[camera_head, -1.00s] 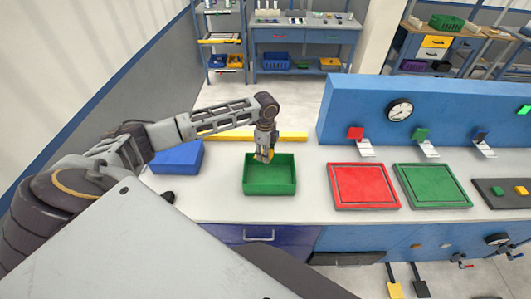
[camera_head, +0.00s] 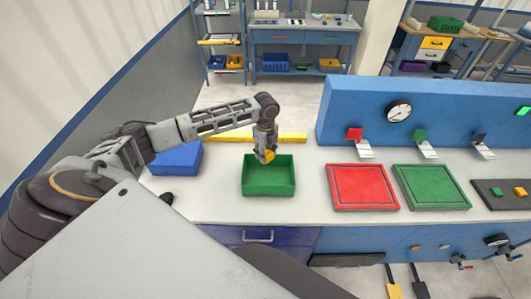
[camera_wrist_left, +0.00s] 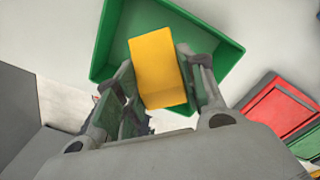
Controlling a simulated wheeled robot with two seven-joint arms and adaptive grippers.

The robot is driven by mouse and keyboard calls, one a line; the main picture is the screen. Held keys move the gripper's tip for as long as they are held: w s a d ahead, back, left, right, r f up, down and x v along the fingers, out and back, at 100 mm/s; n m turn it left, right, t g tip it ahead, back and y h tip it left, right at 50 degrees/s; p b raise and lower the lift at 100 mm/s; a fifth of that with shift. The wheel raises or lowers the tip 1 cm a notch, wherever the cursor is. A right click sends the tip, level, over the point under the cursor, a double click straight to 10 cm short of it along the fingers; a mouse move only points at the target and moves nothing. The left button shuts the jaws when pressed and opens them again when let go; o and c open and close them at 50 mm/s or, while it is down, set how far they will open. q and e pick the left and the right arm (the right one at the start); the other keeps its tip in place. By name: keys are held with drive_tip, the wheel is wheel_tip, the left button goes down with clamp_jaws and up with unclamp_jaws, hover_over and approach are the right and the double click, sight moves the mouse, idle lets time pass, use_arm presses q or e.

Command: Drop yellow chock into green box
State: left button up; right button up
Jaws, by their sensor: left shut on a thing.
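The yellow chock (camera_head: 269,155) is held between the fingers of my left gripper (camera_head: 265,157). In the left wrist view the chock (camera_wrist_left: 158,68) is a yellow block, with the fingers of the left gripper (camera_wrist_left: 160,90) on both sides of it. The green box (camera_head: 268,188) is an open, empty-looking tray on the white worktop. The chock and gripper are over the back part of the box. In the left wrist view the box (camera_wrist_left: 108,38) lies behind the chock. My right gripper is not in view.
A blue box (camera_head: 176,158) stands left of the green box. A yellow bar (camera_head: 285,137) lies behind it on the worktop (camera_head: 310,195). A red tray (camera_head: 362,186) and a green tray (camera_head: 430,186) lie to the right, before a blue panel (camera_head: 365,115).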

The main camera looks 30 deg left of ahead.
use_arm(q)
drive_tip(key=shift+f, duration=0.15)
drive_tip(key=shift+f+b, duration=0.8)
drive_tip(key=shift+f, duration=0.25)
drive_tip(key=shift+f+b, duration=1.8)
drive_tip(key=shift+b, duration=0.5)
drive_tip(key=o, duration=1.1)
drive_tip(key=shift+o, duration=0.2)
drive_tip(key=shift+r, duration=0.1)
drive_tip(key=shift+r, duration=5.9)
